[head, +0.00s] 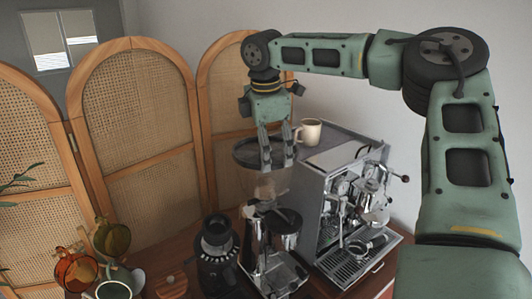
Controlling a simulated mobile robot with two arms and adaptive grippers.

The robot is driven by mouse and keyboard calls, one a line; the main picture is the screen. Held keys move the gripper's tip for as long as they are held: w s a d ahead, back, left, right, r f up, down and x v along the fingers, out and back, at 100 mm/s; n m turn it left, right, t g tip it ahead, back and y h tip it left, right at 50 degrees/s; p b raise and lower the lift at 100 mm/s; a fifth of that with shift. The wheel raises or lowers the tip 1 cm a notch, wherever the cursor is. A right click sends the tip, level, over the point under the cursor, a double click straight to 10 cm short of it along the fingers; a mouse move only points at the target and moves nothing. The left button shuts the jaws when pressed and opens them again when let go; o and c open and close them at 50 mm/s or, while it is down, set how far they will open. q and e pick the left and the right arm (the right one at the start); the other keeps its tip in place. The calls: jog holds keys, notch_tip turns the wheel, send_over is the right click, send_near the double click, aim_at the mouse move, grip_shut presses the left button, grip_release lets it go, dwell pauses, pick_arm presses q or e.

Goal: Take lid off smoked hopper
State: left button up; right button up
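The smoked hopper (264,185) is a translucent dark funnel on top of the silver grinder, left of the espresso machine. Its round dark lid (246,153) is on top, partly hidden by my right gripper. My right gripper (277,158) points down over the lid from above. Its two fingers are apart with a visible gap, and their tips are close to the lid's top. Whether they touch the lid is not clear, and I see no knob between them. My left gripper is not in view.
The espresso machine (322,205) stands right of the grinder, with a cream mug (309,131) on top. A small black grinder (216,255) stands at front left. An amber glass (76,268) and an olive glass (111,236) are further left. A cane screen (137,110) stands behind.

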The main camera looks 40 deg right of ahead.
jog(key=shift+w+d, duration=0.1)
jog(key=shift+c, duration=1.2)
